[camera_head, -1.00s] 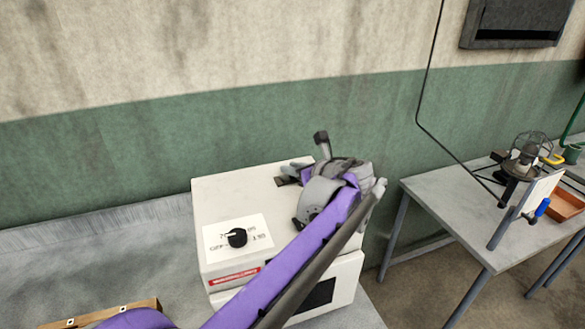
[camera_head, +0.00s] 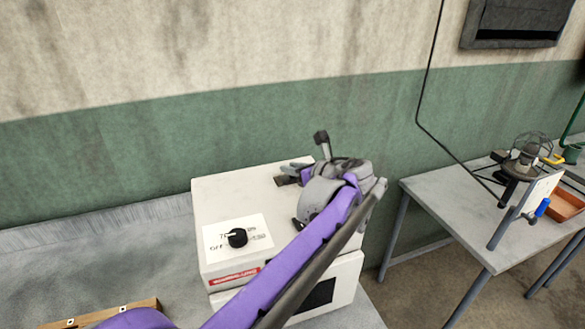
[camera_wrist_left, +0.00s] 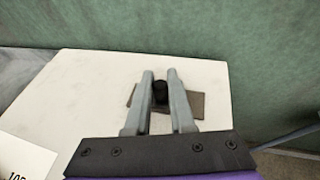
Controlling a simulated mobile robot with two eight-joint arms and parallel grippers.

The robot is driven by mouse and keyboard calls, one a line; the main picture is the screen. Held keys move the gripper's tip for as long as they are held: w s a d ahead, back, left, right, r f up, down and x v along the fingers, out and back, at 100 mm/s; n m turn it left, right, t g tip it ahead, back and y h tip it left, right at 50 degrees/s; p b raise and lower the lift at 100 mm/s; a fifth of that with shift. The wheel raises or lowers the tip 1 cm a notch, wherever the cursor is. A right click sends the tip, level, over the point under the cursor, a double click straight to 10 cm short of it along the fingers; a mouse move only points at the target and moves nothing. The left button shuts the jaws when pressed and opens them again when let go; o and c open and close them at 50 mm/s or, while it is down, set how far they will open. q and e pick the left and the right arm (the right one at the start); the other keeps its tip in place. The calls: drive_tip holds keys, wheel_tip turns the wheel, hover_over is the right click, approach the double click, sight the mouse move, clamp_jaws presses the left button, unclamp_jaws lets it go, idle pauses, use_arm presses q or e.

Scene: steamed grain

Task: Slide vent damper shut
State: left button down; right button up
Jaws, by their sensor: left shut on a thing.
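The vent damper shows in the left wrist view as a small black knob (camera_wrist_left: 160,92) on a brown-grey plate (camera_wrist_left: 196,104), set in the top of a white box-shaped appliance (camera_wrist_left: 90,85). My left gripper (camera_wrist_left: 160,80) has its two grey fingers on either side of the knob, shut on it. In the head view the left gripper (camera_head: 284,180) is over the back right of the white appliance (camera_head: 225,200), and my purple arm hides part of the top and front. The knob itself cannot be made out there. My right gripper is not in view.
A grey table (camera_head: 440,195) at the right holds a wire-caged device (camera_head: 529,150) and an orange tray (camera_head: 566,205). A green wall stands close behind the appliance. A wooden piece lies at the lower left.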

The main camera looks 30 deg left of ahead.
use_arm(q)
drive_tip(key=shift+w+d, duration=0.95)
drive_tip(key=shift+w, duration=0.15)
drive_tip(key=c, duration=1.2)
unclamp_jaws()
drive_tip(key=o, duration=0.4)
drive_tip(key=shift+w+d, duration=0.1)
drive_tip(key=shift+o, duration=0.2)
drive_tip(key=v, duration=1)
drive_tip(key=shift+s+d+r, duration=0.25)
drive_tip(key=shift+s, duration=0.05)
drive_tip(key=shift+f, duration=0.1)
